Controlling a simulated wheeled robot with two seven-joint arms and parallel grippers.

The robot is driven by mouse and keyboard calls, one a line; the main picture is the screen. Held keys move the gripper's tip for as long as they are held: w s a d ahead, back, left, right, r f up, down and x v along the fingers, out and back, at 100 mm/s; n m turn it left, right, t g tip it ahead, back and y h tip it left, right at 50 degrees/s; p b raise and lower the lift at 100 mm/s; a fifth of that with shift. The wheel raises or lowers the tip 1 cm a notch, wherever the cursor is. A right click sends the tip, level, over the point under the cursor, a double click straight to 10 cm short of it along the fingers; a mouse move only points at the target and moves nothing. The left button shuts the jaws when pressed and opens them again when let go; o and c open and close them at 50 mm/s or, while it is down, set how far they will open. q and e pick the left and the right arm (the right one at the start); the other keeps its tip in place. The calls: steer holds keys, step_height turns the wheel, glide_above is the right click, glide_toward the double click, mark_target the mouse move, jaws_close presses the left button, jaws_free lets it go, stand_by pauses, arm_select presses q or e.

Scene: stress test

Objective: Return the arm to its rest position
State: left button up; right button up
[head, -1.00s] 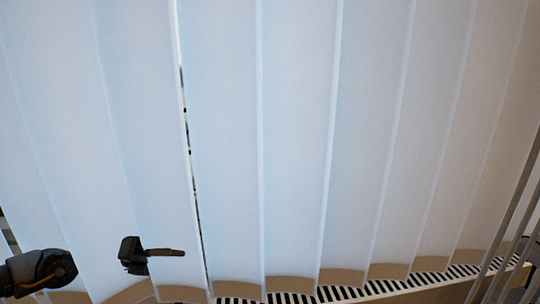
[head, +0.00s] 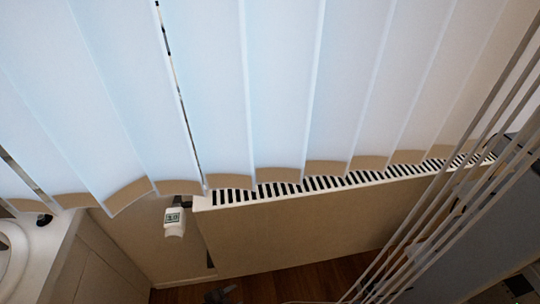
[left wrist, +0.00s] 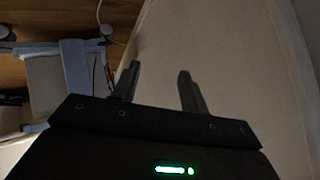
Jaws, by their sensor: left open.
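My left gripper (left wrist: 160,69) shows in the left wrist view with its two dark fingers apart and nothing between them. A pale panel fills much of the view beyond the fingers. In the head view only a small dark part of the left gripper (head: 221,294) shows at the bottom edge, low in front of the radiator. The rest of the left arm is out of the head view. My right gripper is in neither view.
White vertical blinds (head: 280,80) hang above a radiator (head: 300,230) with a slatted top and a white thermostat knob (head: 174,222). A white cabinet (head: 60,255) stands at the left. Slanting grey rods (head: 455,165) cross the right side. Wooden floor (head: 270,285) lies below.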

arm_select(q)
steer(key=s+a+f+n+g+y, duration=0.2)
steer(key=s+a+f+n, duration=0.2)
steer(key=s, duration=0.7)
steer(key=s+a+f+n+g+y+p, duration=0.1)
steer(key=s+a+f+n, duration=0.3)
steer(key=s, duration=0.7)
steer(key=s+a+f+n+g+y+p, duration=0.1)
steer(key=s+a+f+n+g+y, duration=0.2)
steer(key=s+a, duration=0.3)
steer(key=s+f+n, duration=0.1)
steer(key=s, duration=0.4)
steer(key=shift+a+f+g, duration=0.15)
steer(key=shift+f+g, duration=0.15)
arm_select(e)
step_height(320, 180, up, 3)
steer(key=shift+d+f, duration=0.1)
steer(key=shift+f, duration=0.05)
arm_select(q)
steer(key=shift+c, duration=0.8)
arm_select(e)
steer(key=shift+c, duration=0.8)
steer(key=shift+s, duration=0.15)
